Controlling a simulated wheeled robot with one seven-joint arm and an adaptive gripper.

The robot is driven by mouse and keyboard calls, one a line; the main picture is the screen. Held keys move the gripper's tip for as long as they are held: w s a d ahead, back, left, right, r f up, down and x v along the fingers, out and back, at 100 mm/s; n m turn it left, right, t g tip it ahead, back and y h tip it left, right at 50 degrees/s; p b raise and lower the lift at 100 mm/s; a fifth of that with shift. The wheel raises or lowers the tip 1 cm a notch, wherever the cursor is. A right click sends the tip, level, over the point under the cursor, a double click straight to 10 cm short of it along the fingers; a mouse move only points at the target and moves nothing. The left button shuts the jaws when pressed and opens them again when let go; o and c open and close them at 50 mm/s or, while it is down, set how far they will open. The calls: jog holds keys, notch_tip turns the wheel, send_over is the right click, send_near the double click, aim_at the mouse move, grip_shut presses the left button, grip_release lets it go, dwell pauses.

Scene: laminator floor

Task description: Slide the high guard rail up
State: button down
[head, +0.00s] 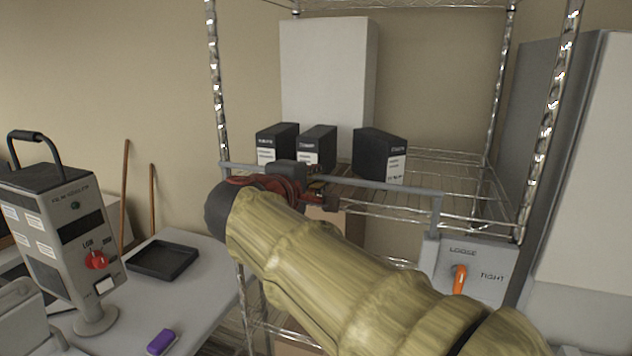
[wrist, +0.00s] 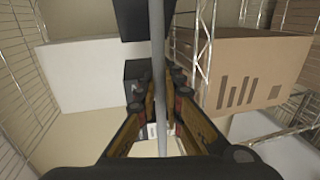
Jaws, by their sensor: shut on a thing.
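The high guard rail (head: 400,186) is a thin grey bar across the front of the wire shelf, just above shelf level. Its right end bends down to a grey box (head: 437,252) marked LOOSE and TIGHT. My gripper (head: 318,190) is at the rail's middle, partly hidden by my arm in the head view. In the wrist view the rail (wrist: 157,45) runs between the two fingers of my gripper (wrist: 159,98), which is shut on it.
Several dark boxes (head: 380,156) and a tall white box (head: 325,85) stand on the shelf behind the rail. A brown carton (wrist: 260,72) shows in the wrist view. A table at left holds a film sealer (head: 62,235), a black tray (head: 163,260) and a purple block (head: 161,342).

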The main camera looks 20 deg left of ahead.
jog(key=shift+r, duration=0.5)
jog(key=c, duration=2.3)
grip_release()
jog(key=o, duration=0.3)
jog(key=shift+f, duration=0.1)
jog(key=shift+f, duration=0.15)
jog(key=v, duration=1.2)
jog(key=shift+d, duration=0.1)
